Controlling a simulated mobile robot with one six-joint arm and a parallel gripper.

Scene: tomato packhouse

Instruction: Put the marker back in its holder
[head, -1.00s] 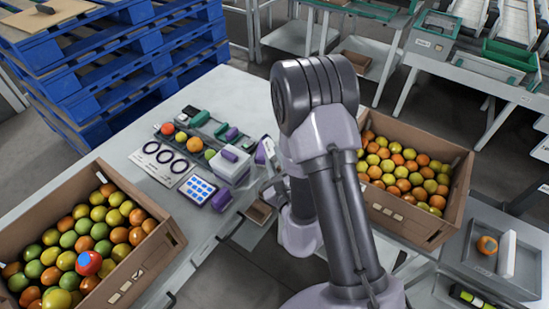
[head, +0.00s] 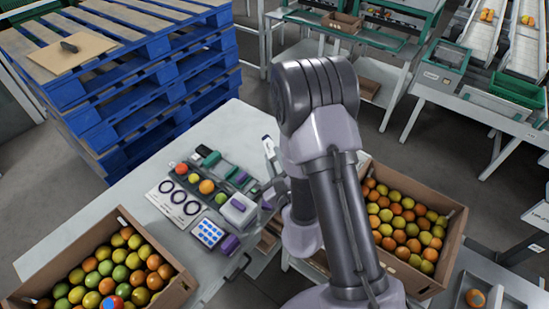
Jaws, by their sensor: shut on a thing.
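My gripper (head: 269,188) is beside the right edge of the grey worktable (head: 118,205), partly hidden behind my own arm. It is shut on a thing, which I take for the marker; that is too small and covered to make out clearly. I cannot tell for sure which item is the marker's holder. Near the gripper on the table are a white device with a purple top (head: 239,208), a purple block (head: 229,244) and dark green pieces (head: 211,158).
A card with black rings (head: 179,197) and a blue-dotted panel (head: 208,232) lie on the table. Tomato boxes stand left (head: 150,236) and right (head: 440,240). The table's left part is clear.

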